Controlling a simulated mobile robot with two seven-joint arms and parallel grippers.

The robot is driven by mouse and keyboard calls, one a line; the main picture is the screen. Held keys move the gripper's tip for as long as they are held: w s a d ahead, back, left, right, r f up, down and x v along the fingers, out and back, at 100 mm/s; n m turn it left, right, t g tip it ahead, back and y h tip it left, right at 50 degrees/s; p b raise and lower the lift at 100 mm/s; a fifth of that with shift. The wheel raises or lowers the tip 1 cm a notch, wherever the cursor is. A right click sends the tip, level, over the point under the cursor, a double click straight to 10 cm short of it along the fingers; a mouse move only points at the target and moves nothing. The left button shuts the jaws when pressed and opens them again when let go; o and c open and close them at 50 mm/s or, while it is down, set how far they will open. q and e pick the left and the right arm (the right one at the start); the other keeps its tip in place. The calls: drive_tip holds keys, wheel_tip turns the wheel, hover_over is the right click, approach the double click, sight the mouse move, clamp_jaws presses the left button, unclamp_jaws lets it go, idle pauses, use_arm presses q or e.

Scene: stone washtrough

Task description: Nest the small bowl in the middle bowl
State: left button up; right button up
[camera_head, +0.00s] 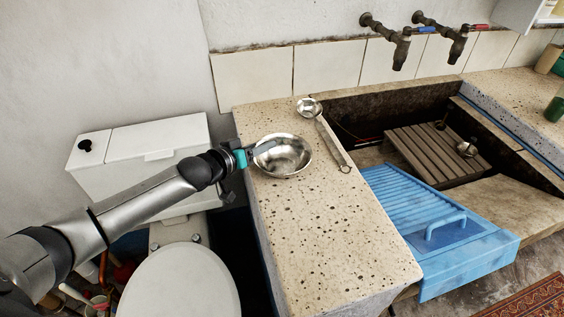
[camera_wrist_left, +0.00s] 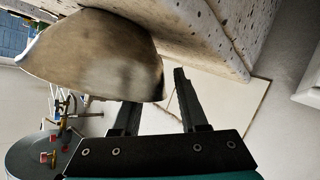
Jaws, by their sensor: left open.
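A shiny metal bowl (camera_head: 285,163) stands upright on the speckled stone counter, near its left edge. I see only this one bowl clearly; I cannot tell whether another sits inside it, or which size it is. My left gripper (camera_head: 262,149) comes in from the left at the bowl's left rim. In the left wrist view the bowl (camera_wrist_left: 95,55) fills the upper left, and its rim reaches toward the space between the two parted fingers (camera_wrist_left: 158,95). The gripper is open; contact with the rim is unclear. My right gripper is not in view.
A metal ladle (camera_head: 333,145) lies just right of the bowl. A blue ribbed washboard tray (camera_head: 400,195) and the trough with a wooden slatted rack (camera_head: 425,150) are farther right. Taps (camera_head: 400,50) hang above. The counter's front (camera_head: 335,240) is clear. A white toilet (camera_head: 180,285) stands left.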

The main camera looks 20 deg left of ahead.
use_arm(q)
clamp_jaws()
idle(1.4)
